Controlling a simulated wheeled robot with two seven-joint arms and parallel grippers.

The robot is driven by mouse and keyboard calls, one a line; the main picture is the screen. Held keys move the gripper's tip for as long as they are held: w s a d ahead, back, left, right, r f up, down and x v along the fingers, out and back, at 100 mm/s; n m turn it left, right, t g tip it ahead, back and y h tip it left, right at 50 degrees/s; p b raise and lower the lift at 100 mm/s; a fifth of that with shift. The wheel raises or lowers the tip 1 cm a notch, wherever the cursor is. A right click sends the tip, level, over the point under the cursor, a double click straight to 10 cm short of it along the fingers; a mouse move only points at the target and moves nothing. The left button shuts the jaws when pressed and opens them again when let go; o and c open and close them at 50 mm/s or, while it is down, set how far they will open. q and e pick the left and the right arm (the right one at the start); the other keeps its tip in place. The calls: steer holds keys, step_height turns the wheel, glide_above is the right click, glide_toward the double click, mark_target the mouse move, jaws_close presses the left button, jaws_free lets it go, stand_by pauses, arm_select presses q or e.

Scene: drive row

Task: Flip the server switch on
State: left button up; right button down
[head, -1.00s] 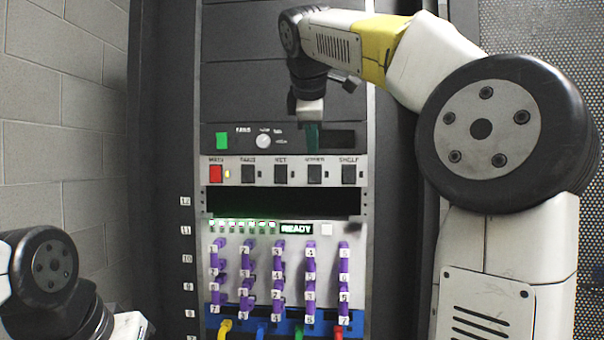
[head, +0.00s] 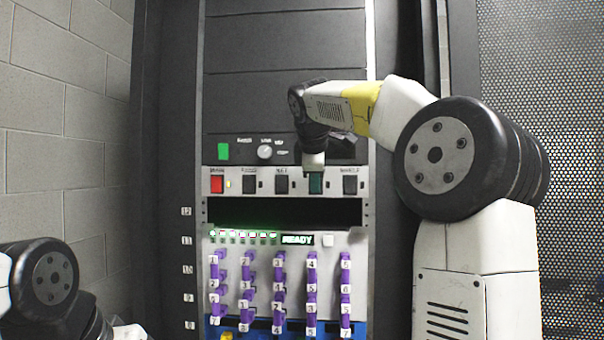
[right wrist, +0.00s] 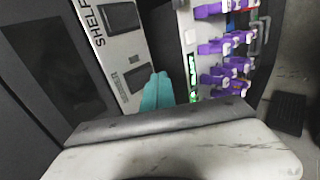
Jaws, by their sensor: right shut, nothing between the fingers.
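The server switch is a dark rocker on the pale switch strip (head: 264,183). In the head view my right gripper (head: 315,183) covers it. In the right wrist view the server switch (right wrist: 137,77) shows in part beside its label, with the teal fingertips (right wrist: 157,92) together at its edge. Whether they touch it I cannot tell. The right gripper is shut and empty. The small lamp beside the server switch looks dark in the head view. My left arm shows at the lower left, but its gripper is out of the picture.
The net switch (head: 281,184) and shelf switch (head: 350,184) flank the server switch closely. Above is the fan panel with a knob (head: 264,152). Below are an open dark slot and several purple plugs (head: 246,260).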

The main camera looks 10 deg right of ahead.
steer(key=shift+w+d+f, duration=0.1)
steer(key=shift+w+d, duration=0.05)
steer(key=shift+w, duration=0.35)
steer(key=shift+w+d+f, duration=0.1)
steer(key=shift+w+d, duration=0.05)
steer(key=shift+w, duration=0.35)
steer(key=shift+w+t, duration=0.15)
steer(key=shift+t, duration=0.15)
steer(key=shift+r, duration=0.1)
steer(key=shift+d+r, duration=0.1)
steer(key=shift+r, duration=0.7)
steer(key=shift+f, duration=0.1)
